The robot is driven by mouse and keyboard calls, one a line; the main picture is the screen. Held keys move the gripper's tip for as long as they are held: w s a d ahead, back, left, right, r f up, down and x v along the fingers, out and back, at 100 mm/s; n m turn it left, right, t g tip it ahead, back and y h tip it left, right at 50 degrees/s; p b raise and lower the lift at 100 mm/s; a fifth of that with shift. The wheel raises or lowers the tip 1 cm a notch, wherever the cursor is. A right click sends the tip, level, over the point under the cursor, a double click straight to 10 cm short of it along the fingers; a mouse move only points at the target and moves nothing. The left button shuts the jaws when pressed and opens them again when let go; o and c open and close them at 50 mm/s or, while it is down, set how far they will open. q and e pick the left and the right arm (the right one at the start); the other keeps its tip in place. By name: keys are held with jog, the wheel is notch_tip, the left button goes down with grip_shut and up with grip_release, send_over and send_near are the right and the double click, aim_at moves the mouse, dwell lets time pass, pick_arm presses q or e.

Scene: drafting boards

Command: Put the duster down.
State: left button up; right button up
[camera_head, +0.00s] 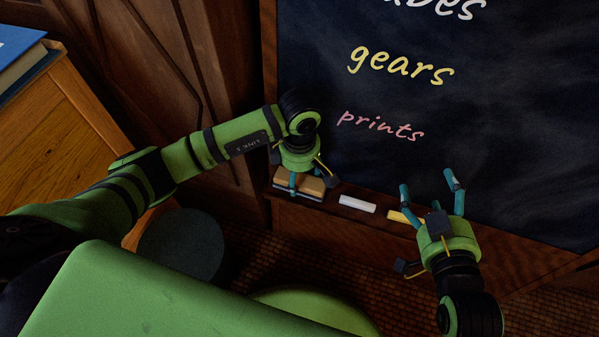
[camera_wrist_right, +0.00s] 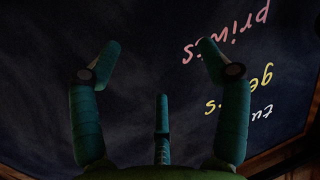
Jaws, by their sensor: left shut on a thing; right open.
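The duster (camera_head: 311,187) has a tan top and a dark underside. It is at the left end of the wooden ledge (camera_head: 355,217) below the chalkboard (camera_head: 500,120). My left gripper (camera_head: 293,182) is above the duster with its teal fingers shut on it. The gripper hides part of the duster, and I cannot tell whether its underside rests fully on the ledge. My right gripper (camera_head: 432,192) is open and empty in front of the board's lower part. Its spread fingers also show in the right wrist view (camera_wrist_right: 160,75).
A white chalk (camera_head: 357,203) and a yellow chalk (camera_head: 401,217) lie on the ledge to the right of the duster. The right gripper is close to the yellow chalk. A wooden cabinet (camera_head: 62,130) with books (camera_head: 25,60) stands at the left.

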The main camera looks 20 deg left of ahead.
aim_at(299, 175)
pick_arm(q)
jog(key=shift+f, duration=0.1)
pick_arm(e)
jog(key=shift+a+r, duration=0.15)
jog(key=shift+r, duration=0.1)
pick_arm(q)
jog(key=o, duration=1.3)
pick_arm(e)
jog(key=shift+w+r+t, duration=0.1)
jog(key=shift+r+t, duration=0.1)
jog(key=shift+t, duration=0.1)
jog(key=shift+f, duration=0.1)
pick_arm(q)
notch_tip(299, 175, up, 5)
jog(key=shift+r+p, duration=0.1)
jog(key=shift+p, duration=0.75)
jog(key=shift+r+p, duration=0.75)
jog(key=shift+r, duration=2.85)
pick_arm(e)
jog(key=s+d+f+g+h, duration=0.1)
jog(key=s+d+f+g, duration=0.2)
jog(key=s+f+g, duration=0.2)
jog(key=s+d+f+m+g+h, duration=0.1)
jog(key=s+d+f+g+h, duration=0.1)
jog(key=s+d+f+g, duration=0.2)
jog(key=shift+s+f+g, duration=1.1)
jog(key=shift+s+f, duration=0.8)
jog(key=shift+s, duration=0.4)
